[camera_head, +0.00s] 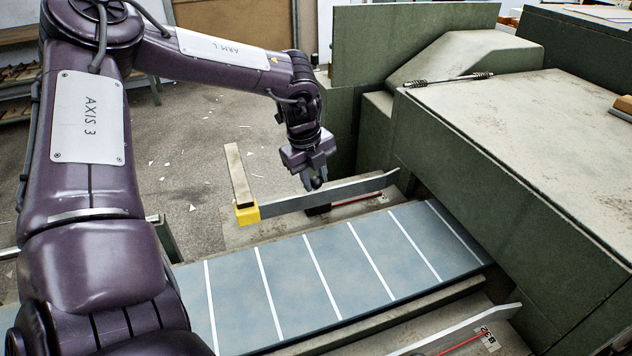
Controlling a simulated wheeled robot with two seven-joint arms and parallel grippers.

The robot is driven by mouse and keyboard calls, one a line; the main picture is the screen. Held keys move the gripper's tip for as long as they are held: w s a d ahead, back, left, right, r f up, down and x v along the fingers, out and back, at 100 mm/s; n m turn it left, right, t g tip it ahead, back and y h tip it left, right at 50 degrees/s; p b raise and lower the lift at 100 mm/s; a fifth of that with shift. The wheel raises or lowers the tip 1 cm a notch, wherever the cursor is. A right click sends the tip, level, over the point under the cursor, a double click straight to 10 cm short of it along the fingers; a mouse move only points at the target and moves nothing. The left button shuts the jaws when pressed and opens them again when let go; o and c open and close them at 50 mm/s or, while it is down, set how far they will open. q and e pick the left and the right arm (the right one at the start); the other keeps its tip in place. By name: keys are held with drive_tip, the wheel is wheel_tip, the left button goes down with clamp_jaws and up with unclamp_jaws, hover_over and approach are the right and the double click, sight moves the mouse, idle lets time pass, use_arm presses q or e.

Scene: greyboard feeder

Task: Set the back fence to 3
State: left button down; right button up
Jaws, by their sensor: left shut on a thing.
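The back fence (352,189) is a long grey metal strip on the far side of the blue belt. A yellow block (246,213) with a wooden bar sits at its left end. A red line (357,200) lies beside the fence; its scale numbers cannot be read from here. My left gripper (314,182) points down at the middle of the fence, shut on a small dark knob there, which the fingers mostly hide. My right gripper is not in view.
The blue belt (340,258) with white cross lines runs below the fence. A front fence (460,331) with a red line and a small label lies on the near side. A large green housing (500,170) stands close on the right.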

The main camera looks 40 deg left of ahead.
use_arm(q)
drive_tip(key=shift+w+a, duration=0.15)
drive_tip(key=shift+a, duration=0.15)
drive_tip(key=c, duration=1.1)
unclamp_jaws()
drive_tip(key=shift+d, duration=0.15)
wheel_tip(320, 180, up, 8)
drive_tip(key=s, duration=0.1)
drive_tip(key=shift+s+a+f, duration=0.15)
drive_tip(key=shift+s+a, duration=0.05)
drive_tip(key=shift+s, duration=0.1)
